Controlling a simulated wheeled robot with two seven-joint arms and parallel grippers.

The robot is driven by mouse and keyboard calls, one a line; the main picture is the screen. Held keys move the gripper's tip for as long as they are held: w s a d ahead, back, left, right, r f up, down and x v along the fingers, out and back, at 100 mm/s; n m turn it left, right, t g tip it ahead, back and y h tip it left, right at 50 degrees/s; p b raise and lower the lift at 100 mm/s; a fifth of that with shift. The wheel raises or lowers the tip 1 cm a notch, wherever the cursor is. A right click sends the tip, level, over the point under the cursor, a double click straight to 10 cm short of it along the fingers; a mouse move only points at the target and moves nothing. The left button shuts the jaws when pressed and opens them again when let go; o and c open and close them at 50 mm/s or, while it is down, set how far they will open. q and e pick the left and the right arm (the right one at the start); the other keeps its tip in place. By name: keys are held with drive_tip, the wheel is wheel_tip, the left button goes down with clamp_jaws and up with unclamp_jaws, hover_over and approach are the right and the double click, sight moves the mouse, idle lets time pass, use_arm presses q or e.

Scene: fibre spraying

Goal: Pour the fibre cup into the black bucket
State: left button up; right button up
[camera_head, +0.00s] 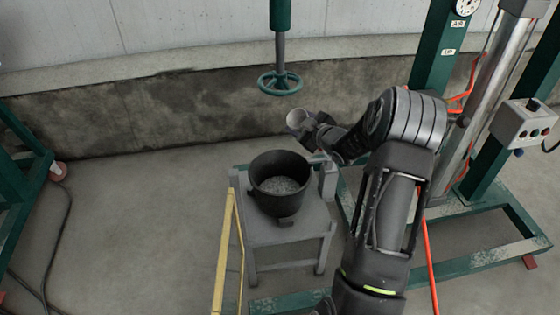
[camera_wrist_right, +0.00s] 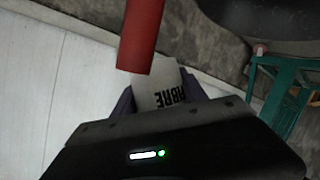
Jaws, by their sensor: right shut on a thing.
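The black bucket (camera_head: 252,190) stands on a grey chair-like stand (camera_head: 310,215) and has greyish material inside. My right gripper (camera_head: 310,122) is shut on a small pale cup (camera_head: 296,119), behind and above the bucket's far rim. The cup looks tilted, its mouth toward the left and the camera. In the right wrist view the pale cup (camera_wrist_right: 158,90) shows partly read black lettering, between the dark fingers of the right gripper (camera_wrist_right: 160,100). The cup's contents cannot be made out. My left gripper is not in view.
A green shaft with a handwheel (camera_head: 280,83) hangs behind the bucket. A yellow rail (camera_head: 224,250) stands at the stand's left. A green frame with a control box (camera_head: 525,125) is at the right. A red cylinder (camera_wrist_right: 141,35) crosses the wrist view. Floor at left is mostly clear.

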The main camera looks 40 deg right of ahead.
drive_tip(key=shift+d+r+m+y+p, duration=1)
drive_tip(key=shift+d+r+m+p, duration=0.45)
drive_tip(key=shift+p, duration=4.25)
wheel_tip(320, 180, up, 10)
drive_tip(key=d+m+y+p, duration=0.1)
drive_tip(key=p, duration=0.9)
drive_tip(key=shift+r+m, duration=0.25)
drive_tip(key=shift+m, duration=0.1)
drive_tip(key=shift+w+d, duration=0.1)
